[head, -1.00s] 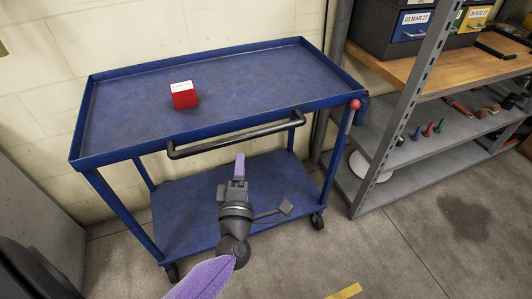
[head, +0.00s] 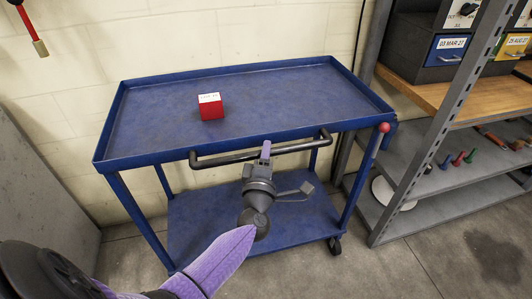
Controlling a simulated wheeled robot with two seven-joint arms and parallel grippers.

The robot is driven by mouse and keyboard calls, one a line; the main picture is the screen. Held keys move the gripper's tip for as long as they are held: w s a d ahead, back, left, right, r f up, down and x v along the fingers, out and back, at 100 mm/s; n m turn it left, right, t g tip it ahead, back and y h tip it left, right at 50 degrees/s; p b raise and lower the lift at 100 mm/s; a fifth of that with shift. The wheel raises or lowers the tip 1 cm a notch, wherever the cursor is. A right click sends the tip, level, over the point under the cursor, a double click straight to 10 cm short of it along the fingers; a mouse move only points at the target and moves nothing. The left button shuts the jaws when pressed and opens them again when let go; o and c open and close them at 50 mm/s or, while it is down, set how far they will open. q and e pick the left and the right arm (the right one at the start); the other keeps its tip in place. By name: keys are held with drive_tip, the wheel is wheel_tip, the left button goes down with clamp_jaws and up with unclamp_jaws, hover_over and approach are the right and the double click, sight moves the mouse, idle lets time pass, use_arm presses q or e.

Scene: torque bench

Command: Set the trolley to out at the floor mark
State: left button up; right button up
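The blue trolley (head: 150,147) stands against the pale wall, with an upper tray and a lower shelf (head: 200,215). Its dark handle bar (head: 222,160) runs along the near side of the upper tray. A red-knobbed lever (head: 384,128) sits at its right front corner. My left gripper (head: 265,150) is at the bar, its purple tip overlapping it in the picture. I see the fingers nearly edge-on, so I cannot tell whether they are open, shut or touching the bar. My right gripper is out of view. No floor mark shows now.
A red box with a white top (head: 210,107) sits on the upper tray. A grey shelf rack (head: 425,140) with bins and small coloured items stands close at the right. A grey panel (head: 45,190) is at the left. Floor shows at the lower right.

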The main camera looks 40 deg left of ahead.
use_arm(q)
drive_tip(key=shift+f, duration=0.1)
clamp_jaws()
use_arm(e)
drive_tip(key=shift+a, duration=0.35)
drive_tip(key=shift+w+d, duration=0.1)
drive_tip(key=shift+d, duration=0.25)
use_arm(q)
drive_tip(key=shift+s+d, duration=0.1)
drive_tip(key=shift+d, duration=0.05)
